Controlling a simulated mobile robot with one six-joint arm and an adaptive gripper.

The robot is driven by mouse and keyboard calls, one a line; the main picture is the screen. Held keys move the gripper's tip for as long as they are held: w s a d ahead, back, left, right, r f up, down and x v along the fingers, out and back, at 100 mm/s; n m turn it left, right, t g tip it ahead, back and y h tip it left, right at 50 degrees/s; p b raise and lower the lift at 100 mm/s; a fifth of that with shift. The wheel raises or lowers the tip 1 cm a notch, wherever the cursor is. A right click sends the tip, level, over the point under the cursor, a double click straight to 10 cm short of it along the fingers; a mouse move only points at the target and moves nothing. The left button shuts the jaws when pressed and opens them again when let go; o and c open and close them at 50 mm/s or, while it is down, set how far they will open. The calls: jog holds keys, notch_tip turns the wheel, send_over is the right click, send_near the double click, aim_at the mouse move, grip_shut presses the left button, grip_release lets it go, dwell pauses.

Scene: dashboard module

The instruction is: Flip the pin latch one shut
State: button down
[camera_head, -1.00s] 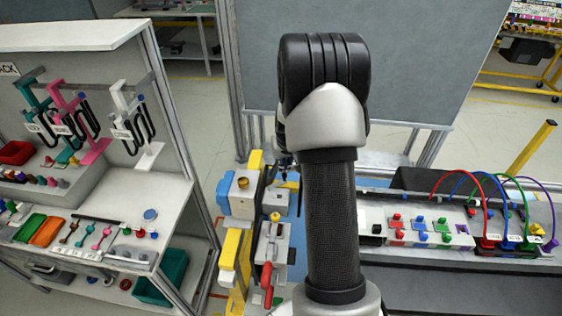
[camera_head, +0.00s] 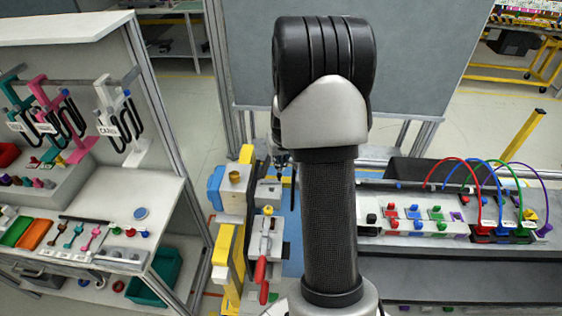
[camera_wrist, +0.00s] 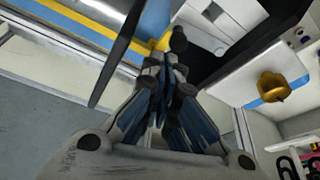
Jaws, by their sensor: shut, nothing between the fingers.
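The fixture (camera_head: 229,245) with yellow, white and blue parts stands left of my arm in the head view. It carries a gold knob (camera_head: 234,177) on a white block, a yellow knob (camera_head: 267,211) and a red handle (camera_head: 261,270). I cannot tell for sure which part is pin latch one. My gripper (camera_head: 281,172) is mostly behind my arm, above the fixture's far right side. In the wrist view my gripper (camera_wrist: 163,68) is shut and empty. A dark round knob (camera_wrist: 179,38) appears just past the fingertips; contact is unclear. The gold knob (camera_wrist: 273,87) is at right.
A dark rod (camera_wrist: 120,50) crosses beside the fingers in the wrist view. A rack (camera_head: 80,215) with hooks and trays stands at left. A module (camera_head: 430,225) with coloured switches and looped cables is at right. A grey panel (camera_head: 420,70) stands behind.

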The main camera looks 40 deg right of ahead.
jog(key=shift+w+a, duration=0.2)
jog(key=shift+w, duration=0.3)
notch_tip(320, 180, up, 11)
send_over(280, 175)
jog(key=shift+r, duration=0.15)
dwell(0.6)
